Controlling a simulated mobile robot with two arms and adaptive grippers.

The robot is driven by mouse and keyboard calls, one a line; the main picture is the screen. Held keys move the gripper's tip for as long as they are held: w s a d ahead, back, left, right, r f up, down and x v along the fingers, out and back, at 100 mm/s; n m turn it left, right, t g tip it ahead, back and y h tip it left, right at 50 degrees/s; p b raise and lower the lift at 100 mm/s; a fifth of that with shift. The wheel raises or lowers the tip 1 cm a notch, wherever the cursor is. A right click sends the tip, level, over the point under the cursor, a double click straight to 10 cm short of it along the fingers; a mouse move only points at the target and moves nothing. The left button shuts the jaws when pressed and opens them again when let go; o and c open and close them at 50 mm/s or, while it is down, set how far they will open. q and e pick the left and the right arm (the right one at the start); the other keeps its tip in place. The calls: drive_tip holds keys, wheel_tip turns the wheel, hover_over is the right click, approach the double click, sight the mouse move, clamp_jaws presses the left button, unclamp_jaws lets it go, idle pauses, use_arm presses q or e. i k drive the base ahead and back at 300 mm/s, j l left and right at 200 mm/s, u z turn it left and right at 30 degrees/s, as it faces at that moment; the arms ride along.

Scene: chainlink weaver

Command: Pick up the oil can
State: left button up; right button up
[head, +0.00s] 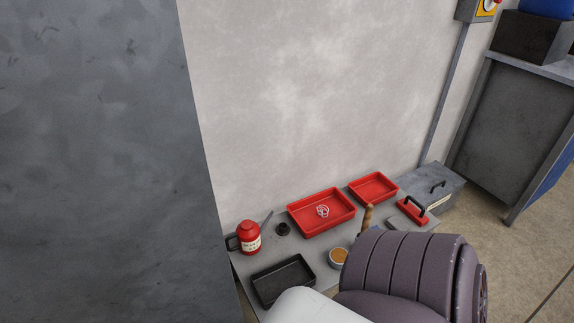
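The oil can (249,241) is red with a pale label, a black handle on its left and a thin grey spout pointing up to the right. It stands upright at the left end of a grey table (243,264) against the wall. Neither of my grippers is in view. A part of my own body, dark and ribbed with a white piece beside it, covers the front right of the table and hides what lies behind it.
A black tray (283,281) lies in front of the can. A small black round object (283,229) is right of it. Farther right are a red tray (321,228) with white loops in it, another red tray (373,188) and a round container (339,257). A tall grey panel (100,160) stands left.

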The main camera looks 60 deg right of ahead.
sight(249, 233)
drive_tip(key=z, duration=1.45)
drive_tip(key=i+l, duration=0.1)
drive_tip(key=l, duration=0.6)
drive_tip(key=i+l, duration=0.15)
drive_tip(key=l, duration=0.2)
